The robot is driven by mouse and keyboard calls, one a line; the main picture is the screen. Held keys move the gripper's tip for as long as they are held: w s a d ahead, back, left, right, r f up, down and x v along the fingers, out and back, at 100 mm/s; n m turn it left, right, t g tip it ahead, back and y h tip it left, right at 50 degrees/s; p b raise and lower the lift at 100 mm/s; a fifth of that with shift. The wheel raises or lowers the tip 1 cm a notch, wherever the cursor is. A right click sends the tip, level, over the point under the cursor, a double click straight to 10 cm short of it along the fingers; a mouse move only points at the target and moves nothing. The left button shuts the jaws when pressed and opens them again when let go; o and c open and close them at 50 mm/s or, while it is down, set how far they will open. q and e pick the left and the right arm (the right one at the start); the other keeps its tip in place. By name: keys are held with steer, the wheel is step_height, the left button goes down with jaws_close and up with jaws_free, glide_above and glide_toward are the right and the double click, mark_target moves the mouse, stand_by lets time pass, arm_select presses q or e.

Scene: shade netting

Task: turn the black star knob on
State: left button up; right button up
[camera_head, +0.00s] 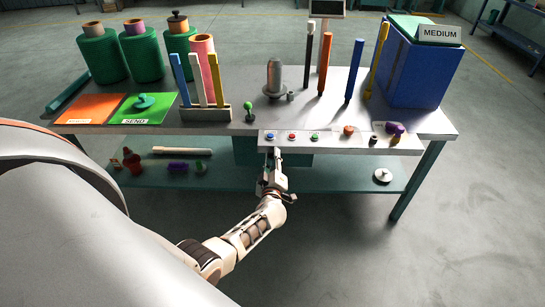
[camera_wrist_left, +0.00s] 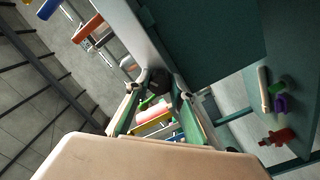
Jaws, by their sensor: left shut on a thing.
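The black star knob (camera_wrist_left: 158,82) shows in the left wrist view as a dark, lobed shape between my fingertips, close to the table's front edge. My left gripper (camera_wrist_left: 163,88) is shut on it, one finger on each side. In the head view my left gripper (camera_head: 274,160) reaches up to the front of the control panel (camera_head: 340,148), near its left end. The knob cannot be made out there. My right gripper is not in view.
The panel carries small buttons, an orange knob (camera_head: 348,131) and a purple piece (camera_head: 396,128). A rack of coloured sticks (camera_head: 205,113) and a blue bin (camera_head: 415,75) stand on the table.

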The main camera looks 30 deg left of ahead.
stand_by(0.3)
arm_select(q)
steer(key=o, duration=1.1)
steer(key=v, duration=1.2)
steer(key=shift+d+f, duration=0.1)
